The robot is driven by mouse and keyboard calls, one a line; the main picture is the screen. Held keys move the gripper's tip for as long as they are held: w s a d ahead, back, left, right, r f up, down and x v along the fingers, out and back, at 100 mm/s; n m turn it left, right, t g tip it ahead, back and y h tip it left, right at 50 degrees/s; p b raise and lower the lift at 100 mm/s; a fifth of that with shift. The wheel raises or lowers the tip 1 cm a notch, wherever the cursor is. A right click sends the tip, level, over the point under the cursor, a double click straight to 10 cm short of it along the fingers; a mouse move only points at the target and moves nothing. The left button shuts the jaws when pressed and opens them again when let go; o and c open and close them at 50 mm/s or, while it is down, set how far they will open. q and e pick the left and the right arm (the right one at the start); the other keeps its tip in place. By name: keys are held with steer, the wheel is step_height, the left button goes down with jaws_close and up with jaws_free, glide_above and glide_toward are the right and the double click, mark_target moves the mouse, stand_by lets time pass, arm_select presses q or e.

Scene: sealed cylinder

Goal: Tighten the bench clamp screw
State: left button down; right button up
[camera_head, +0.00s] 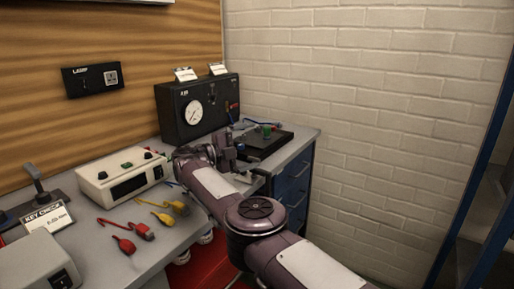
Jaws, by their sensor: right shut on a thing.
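My right arm comes in from the lower right and bends back at the wrist. My right gripper (229,153) is at the front edge of the bench, below the black gauge box. It is shut on what looks like the bench clamp screw, mostly hidden by the fingers and wrist. A small grey metal part of the bench clamp (251,178) shows at the bench edge just right of the gripper. How far the screw is turned cannot be seen. My left gripper is not in view.
A black plate (278,148) with a green-topped part lies right behind the gripper. The gauge box (195,108) stands against the wall. A cream meter (121,177), yellow clips (180,208) and red clips (124,244) lie left on the bench (90,260). Blue drawers (293,187) are below.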

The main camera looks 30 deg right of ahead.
steer(key=a, duration=0.1)
steer(key=a+r+b, duration=0.1)
steer(key=shift+w+a, duration=0.25)
steer(key=shift+a, duration=0.1)
steer(key=shift+s+a+r+b, duration=0.15)
steer(key=shift+a+r+b, duration=0.05)
steer(key=shift+a+b, duration=0.25)
steer(key=shift+s+a+r+b, duration=0.15)
steer(key=shift+a+b, duration=0.15)
steer(key=shift+a, duration=0.2)
steer(key=c, duration=1.3)
steer(key=shift+a+f+b, duration=0.15)
steer(key=shift+a+b, duration=0.45)
steer(key=shift+b, duration=0.5)
steer(key=shift+p, duration=0.3)
steer(key=shift+o, duration=0.2)
